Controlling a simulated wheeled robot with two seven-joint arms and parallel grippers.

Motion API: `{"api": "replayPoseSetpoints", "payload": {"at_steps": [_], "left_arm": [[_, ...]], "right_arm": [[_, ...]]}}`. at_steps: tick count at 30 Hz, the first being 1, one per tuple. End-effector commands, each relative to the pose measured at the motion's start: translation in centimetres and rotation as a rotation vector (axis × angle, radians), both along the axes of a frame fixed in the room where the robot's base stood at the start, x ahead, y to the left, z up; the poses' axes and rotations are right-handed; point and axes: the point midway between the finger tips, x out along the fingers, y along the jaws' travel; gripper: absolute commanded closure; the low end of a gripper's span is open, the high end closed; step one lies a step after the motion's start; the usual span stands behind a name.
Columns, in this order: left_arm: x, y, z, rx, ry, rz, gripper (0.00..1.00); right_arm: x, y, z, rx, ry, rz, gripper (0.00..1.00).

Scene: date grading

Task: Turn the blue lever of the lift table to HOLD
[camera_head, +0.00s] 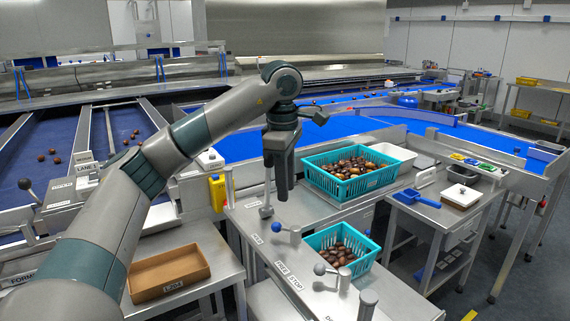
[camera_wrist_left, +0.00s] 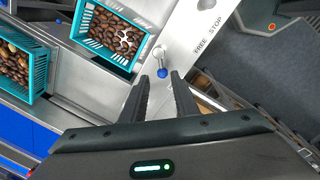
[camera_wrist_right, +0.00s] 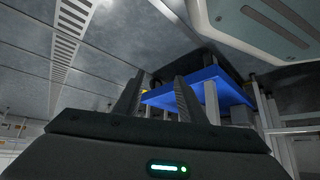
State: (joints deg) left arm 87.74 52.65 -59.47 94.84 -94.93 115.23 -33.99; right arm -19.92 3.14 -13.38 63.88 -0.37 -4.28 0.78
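In the left wrist view the blue knob (camera_wrist_left: 162,73) shows just beyond and between my fingertips. My left gripper (camera_head: 283,198) points down above and beside the lever; its fingers are apart and empty, and no contact with the knob shows. Small labels beside the lever are too small to read surely. My right gripper (camera_wrist_right: 158,88) is outside the head view; its own wrist view shows its fingers apart and empty.
A grey-knobbed lever (camera_head: 321,268) stands closer, beside the FREE and STOP labels (camera_head: 288,276). Teal crates of dates, one large (camera_head: 365,188) and one small (camera_head: 358,268), stand to the right. A brown tray (camera_head: 140,292) lies at left.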

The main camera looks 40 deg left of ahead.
Motion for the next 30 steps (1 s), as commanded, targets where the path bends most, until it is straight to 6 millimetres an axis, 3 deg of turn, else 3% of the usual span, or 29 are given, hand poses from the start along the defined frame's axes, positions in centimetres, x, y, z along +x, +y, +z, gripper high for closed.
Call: {"api": "replayPoseSetpoints", "payload": {"at_steps": [6, 12, 30], "left_arm": [[-0.3, -0.1, 3.1, 0.000, -0.002, 0.001, 0.73], [-0.5, -0.2, 4.9, 0.000, -0.001, 0.000, 0.73], [-0.6, -0.2, 5.6, 0.000, 0.001, 0.000, 0.73]], "right_arm": [[-0.9, -0.2, -0.1, 0.002, -0.003, -0.002, 0.63], [-1.5, -0.3, -0.4, -0.003, 0.011, -0.001, 0.63], [-0.4, -1.0, -0.4, -0.013, 0.005, 0.001, 0.63]]}}
